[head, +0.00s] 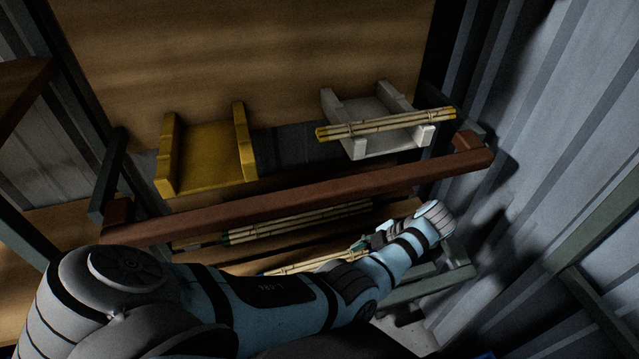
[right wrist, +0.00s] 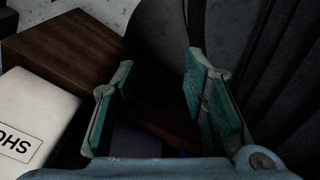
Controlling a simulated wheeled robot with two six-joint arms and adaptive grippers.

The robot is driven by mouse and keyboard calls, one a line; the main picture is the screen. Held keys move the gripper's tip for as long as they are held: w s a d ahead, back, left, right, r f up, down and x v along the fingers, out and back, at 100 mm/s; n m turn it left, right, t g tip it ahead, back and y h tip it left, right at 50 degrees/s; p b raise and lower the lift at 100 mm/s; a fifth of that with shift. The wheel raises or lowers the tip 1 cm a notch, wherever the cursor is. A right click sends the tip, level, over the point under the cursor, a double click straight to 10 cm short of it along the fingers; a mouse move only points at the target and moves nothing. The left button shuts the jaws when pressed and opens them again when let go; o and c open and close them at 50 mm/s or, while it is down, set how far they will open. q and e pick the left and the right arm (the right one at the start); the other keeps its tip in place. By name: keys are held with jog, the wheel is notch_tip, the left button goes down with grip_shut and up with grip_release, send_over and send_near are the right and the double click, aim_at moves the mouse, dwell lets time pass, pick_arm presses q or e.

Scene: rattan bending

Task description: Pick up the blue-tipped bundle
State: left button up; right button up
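No blue tip is clearly visible on any bundle. A pale bundle (head: 300,266) lies low behind my left arm, partly hidden by it. My left gripper (head: 362,244) is at its right end; whether the fingers are closed on it is unclear. Another bundle (head: 300,220) with a green left tip lies on the lower shelf, behind the red-brown rail. A third bundle (head: 385,123) with yellow ends lies across a white cradle (head: 358,108). My right gripper (right wrist: 160,105) is open and empty in the right wrist view; it is outside the head view.
A yellow cradle (head: 208,155) stands empty at the left of the upper shelf. The red-brown rail (head: 300,201) runs along the shelf front. A corrugated wall (head: 560,130) closes the right side. A brown block (right wrist: 65,60) and a white lettered box (right wrist: 30,120) are left of my right gripper.

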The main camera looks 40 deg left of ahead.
pick_arm(q)
jog(key=s+a, duration=0.1)
jog(key=a, duration=0.1)
jog(key=s+a+p, duration=0.1)
jog(key=a, duration=0.1)
jog(key=s+a, duration=0.1)
jog(key=a, duration=0.1)
jog(key=shift+a, duration=0.3)
jog(key=x, duration=0.3)
jog(key=shift+s+a+f+b, duration=0.1)
jog(key=shift+s+f+b, duration=0.1)
jog(key=shift+b, duration=0.15)
jog(key=shift+r, duration=0.1)
jog(key=shift+c, duration=0.6)
grip_shut()
pick_arm(e)
jog(key=shift+s+a+r, duration=0.25)
jog(key=shift+s+r, duration=0.3)
jog(key=shift+r, duration=0.1)
pick_arm(q)
jog(key=shift+r, duration=0.1)
